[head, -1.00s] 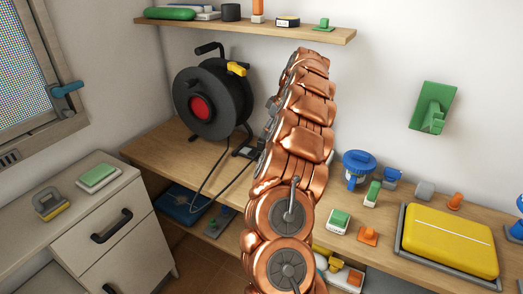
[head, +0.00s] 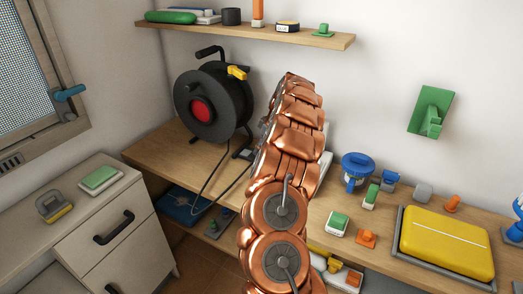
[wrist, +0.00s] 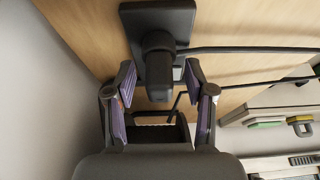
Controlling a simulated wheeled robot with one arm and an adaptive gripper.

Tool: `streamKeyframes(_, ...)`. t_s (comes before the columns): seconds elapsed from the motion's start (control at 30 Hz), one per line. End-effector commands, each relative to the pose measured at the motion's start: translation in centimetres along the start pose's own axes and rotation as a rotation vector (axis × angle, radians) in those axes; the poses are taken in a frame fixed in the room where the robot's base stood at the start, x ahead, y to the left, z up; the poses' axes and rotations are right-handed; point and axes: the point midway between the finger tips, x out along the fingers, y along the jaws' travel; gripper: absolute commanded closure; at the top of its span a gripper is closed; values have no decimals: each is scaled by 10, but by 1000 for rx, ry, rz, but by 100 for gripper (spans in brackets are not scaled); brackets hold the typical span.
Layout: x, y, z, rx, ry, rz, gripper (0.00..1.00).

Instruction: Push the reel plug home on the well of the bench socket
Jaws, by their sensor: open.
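In the wrist view, the dark reel plug (wrist: 158,72) stands at the dark plate of the bench socket (wrist: 182,17) on the wooden top. My gripper (wrist: 160,67) is open, with one purple-padded finger on each side of the plug and a gap on both sides. I cannot tell how deep the plug sits in the well. In the head view, my copper arm hides the gripper and the plug; a dark edge of the socket (head: 244,153) shows left of the arm.
The black cable reel (head: 222,103) with a red hub stands left of my arm, its black cable (head: 205,180) looping over the bench front. Right of the arm are a blue round fitting (head: 356,166), small coloured blocks and a yellow case (head: 448,242). A shelf (head: 240,34) runs above.

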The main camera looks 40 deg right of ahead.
Motion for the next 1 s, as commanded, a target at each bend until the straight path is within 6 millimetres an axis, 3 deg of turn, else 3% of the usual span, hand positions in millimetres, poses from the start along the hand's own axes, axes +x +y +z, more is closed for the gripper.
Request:
streamKeyframes(0.07,0,0,0,0,0,0,46)
streamKeyframes(0.6,0,0,0,0,0,0,100)
streamKeyframes(1.0,-2,0,0,1,-1,0,100)
